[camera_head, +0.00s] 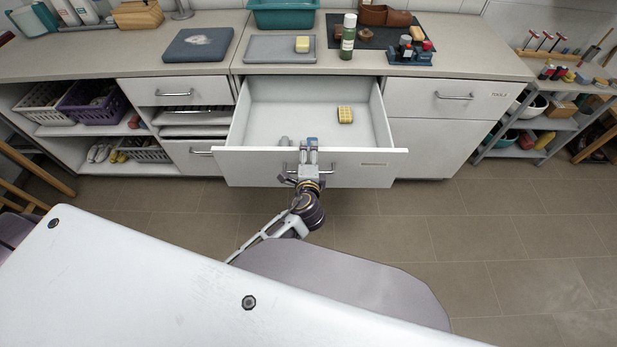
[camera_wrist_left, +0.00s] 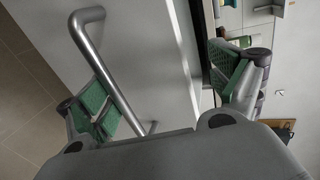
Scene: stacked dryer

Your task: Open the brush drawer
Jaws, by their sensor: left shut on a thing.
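The brush drawer (camera_head: 375,178) is pulled well out below the counter, and its white tray shows inside. A yellow block-shaped thing (camera_head: 345,115) lies in it. Its front has a metal bar handle (camera_wrist_left: 110,75) and a small label. My left gripper (camera_head: 303,152) is at the middle of the drawer front, at the handle. In the left wrist view, its green-padded fingers (camera_wrist_left: 165,95) stand either side of the drawer front, with the handle beside one finger. It is shut on the drawer; the exact contact is partly hidden. My right gripper is not in view.
The counter (camera_head: 470,57) above holds a teal tub (camera_head: 283,14), a green bottle (camera_head: 348,37) and several tools. Shelves with baskets (camera_head: 95,103) stand at left, a grey rack (camera_head: 540,120) at right. The tiled floor at right is clear.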

